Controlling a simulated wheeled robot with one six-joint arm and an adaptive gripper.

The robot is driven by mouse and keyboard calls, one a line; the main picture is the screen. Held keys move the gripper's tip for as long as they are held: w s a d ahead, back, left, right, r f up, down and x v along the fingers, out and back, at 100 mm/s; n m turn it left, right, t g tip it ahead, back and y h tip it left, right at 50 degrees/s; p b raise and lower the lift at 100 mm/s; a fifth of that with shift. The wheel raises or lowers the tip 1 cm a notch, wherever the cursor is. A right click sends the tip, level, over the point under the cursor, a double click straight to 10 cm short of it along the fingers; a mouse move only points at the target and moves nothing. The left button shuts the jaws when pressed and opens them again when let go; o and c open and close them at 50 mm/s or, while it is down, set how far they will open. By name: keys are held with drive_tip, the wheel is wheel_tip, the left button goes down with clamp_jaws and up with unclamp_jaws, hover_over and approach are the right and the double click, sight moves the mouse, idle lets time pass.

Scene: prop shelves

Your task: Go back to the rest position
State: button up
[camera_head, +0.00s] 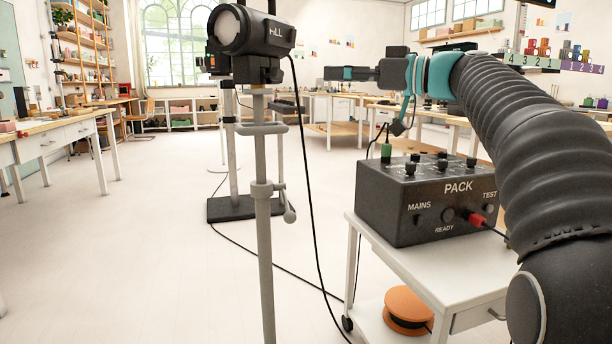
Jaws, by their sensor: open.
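My arm rises from the lower right of the head view, and its wrist bends left above the power pack. My gripper (338,73) is at the left end of the wrist, pointing left, seen nearly side-on and small. It is open, and I see nothing held in it. It shows just right of the black studio lamp head (250,42), apart from it in the picture. The black power pack (425,203) marked PACK stands below and right of the gripper, with a green plug and a red plug in it.
The pack stands on a white trolley (432,271), with an orange reel (408,308) on its lower shelf. A grey lamp stand (264,220) and trailing black cables cross the middle. A white table (70,131) is at left. Open floor (130,255) lies at lower left.

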drive_tip(key=w+d+f+m+h, duration=0.1)
drive_tip(key=w+f+m+h, duration=0.15)
drive_tip(key=f, duration=0.35)
drive_tip(key=w+d+f+m+h, duration=0.1)
drive_tip(key=d+f+m+h, duration=0.1)
drive_tip(key=f+m, duration=0.25)
drive_tip(key=s+d+f+m+g+h+p, duration=0.1)
drive_tip(key=s+f+m+h, duration=0.15)
drive_tip(key=f, duration=0.45)
drive_tip(key=s+d+f+m+g+h+p, duration=0.1)
drive_tip(key=s+f+m+h, duration=0.1)
drive_tip(key=s+f, duration=0.35)
drive_tip(key=s+d+f+m+g+h+p, duration=0.1)
drive_tip(key=s+d+f+h+p, duration=0.15)
drive_tip(key=s+f, duration=0.45)
drive_tip(key=s+d+f+m+g+h+p, duration=0.1)
drive_tip(key=s+f+h+p, duration=0.3)
drive_tip(key=s, duration=0.6)
drive_tip(key=s+a+n+p, duration=0.1)
drive_tip(key=s+p, duration=0.1)
drive_tip(key=s, duration=0.8)
drive_tip(key=shift+n, duration=0.35)
